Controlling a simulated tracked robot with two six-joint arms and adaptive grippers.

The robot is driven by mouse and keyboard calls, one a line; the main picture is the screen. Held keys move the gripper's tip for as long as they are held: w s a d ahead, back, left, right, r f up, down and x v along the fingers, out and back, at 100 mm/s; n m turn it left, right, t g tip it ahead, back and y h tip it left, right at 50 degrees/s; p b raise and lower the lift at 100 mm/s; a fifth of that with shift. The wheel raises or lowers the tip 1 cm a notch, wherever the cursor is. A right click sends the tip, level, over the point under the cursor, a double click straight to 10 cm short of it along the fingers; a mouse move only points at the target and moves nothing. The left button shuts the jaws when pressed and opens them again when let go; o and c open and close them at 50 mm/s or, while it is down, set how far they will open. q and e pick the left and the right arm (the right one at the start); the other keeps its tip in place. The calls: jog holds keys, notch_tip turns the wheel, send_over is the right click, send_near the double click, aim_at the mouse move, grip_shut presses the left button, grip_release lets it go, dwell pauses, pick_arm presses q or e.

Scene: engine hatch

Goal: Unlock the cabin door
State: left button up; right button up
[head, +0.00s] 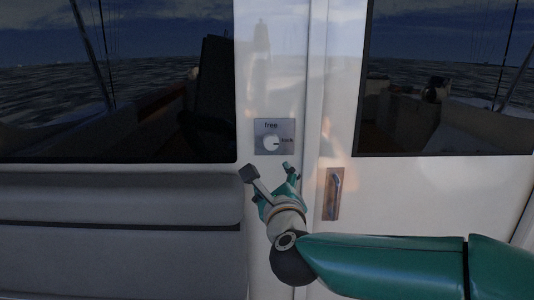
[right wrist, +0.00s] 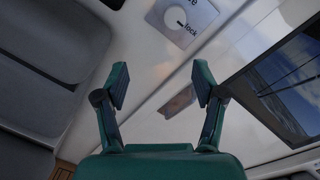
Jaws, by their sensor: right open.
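The cabin door (head: 440,185) is white with a dark window and fills the right of the head view. A grey lock plate (head: 262,146) sits on the white wall left of the door, marked "free" above and "lock" at the right. Its round white knob (head: 271,143) has a dark mark pointing right, toward "lock". The knob also shows at the top of the right wrist view (right wrist: 175,18). My right gripper (head: 270,169) is open and empty, just below the lock plate and apart from the knob. Its two fingers also show in the right wrist view (right wrist: 160,88). My left gripper is out of view.
A metal door handle (head: 335,194) on a brownish plate is right of my right gripper. A dark window (head: 120,80) and grey padded panels (head: 120,207) lie to the left. The wall around the lock plate is clear.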

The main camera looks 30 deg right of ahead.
aim_at(273, 146)
jog(key=shift+m+h, duration=0.3)
jog(key=shift+m, duration=0.4)
jog(key=p+x, duration=0.1)
jog(key=x, duration=0.4)
jog(key=r+p+x, duration=0.1)
jog(key=p+x, duration=0.1)
jog(key=x, duration=0.4)
jog(key=d+p+x, duration=0.1)
jog(key=x, duration=0.4)
jog(key=shift+d+r, duration=0.25)
jog(key=shift+r, duration=0.05)
jog(key=c, duration=1.1)
